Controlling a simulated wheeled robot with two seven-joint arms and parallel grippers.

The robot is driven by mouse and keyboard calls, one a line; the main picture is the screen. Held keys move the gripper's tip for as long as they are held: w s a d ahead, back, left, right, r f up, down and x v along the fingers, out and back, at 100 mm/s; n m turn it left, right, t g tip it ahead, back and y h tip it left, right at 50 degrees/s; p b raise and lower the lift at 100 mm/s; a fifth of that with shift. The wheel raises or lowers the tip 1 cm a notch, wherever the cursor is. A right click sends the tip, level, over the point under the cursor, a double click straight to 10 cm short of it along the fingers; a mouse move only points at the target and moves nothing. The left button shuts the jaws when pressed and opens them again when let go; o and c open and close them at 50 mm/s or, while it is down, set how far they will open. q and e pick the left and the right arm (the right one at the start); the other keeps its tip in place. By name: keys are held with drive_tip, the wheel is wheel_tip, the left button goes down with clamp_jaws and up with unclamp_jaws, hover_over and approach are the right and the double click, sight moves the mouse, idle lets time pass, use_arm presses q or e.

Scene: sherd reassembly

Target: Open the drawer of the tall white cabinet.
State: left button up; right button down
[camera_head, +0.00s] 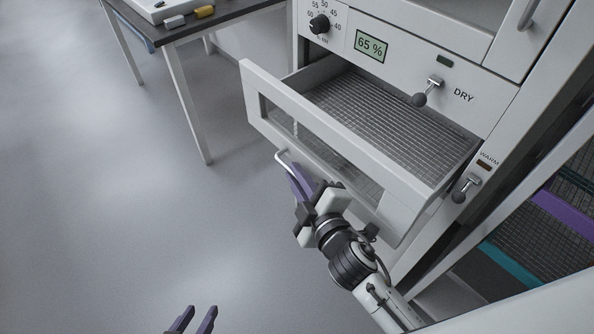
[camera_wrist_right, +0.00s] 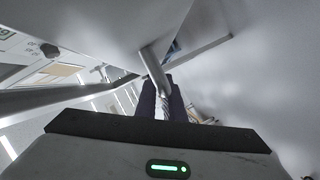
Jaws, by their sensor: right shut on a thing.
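The drawer (camera_head: 330,140) of the tall white cabinet (camera_head: 480,90) stands pulled out, showing a wire-mesh floor and a windowed front. My right gripper (camera_head: 293,178) is at the drawer's front, shut on its bar handle (camera_head: 283,158). In the right wrist view the handle (camera_wrist_right: 153,66) runs down between the purple fingers (camera_wrist_right: 164,100) of this gripper. My left gripper (camera_head: 194,319) is low at the bottom edge of the head view, with its two purple fingers apart and empty, away from the cabinet.
The cabinet front carries a black dial (camera_head: 319,24), a 65 % display (camera_head: 371,46) and a DRY lever (camera_head: 428,91). A WARM lever (camera_head: 466,187) sits beside an open bay with coloured-edge racks (camera_head: 560,212). A dark-topped table (camera_head: 215,18) stands at upper left. The floor at left is clear.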

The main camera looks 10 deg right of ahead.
drive_tip(key=shift+d, duration=0.1)
drive_tip(key=c, duration=2.2)
unclamp_jaws()
drive_tip(key=shift+o, duration=0.2)
drive_tip(key=shift+r, duration=0.1)
drive_tip(key=shift+r, duration=0.3)
wheel_tip(320, 180, up, 8)
drive_tip(key=p, duration=0.3)
drive_tip(key=shift+r+p, duration=0.4)
drive_tip(key=shift+r, duration=0.3)
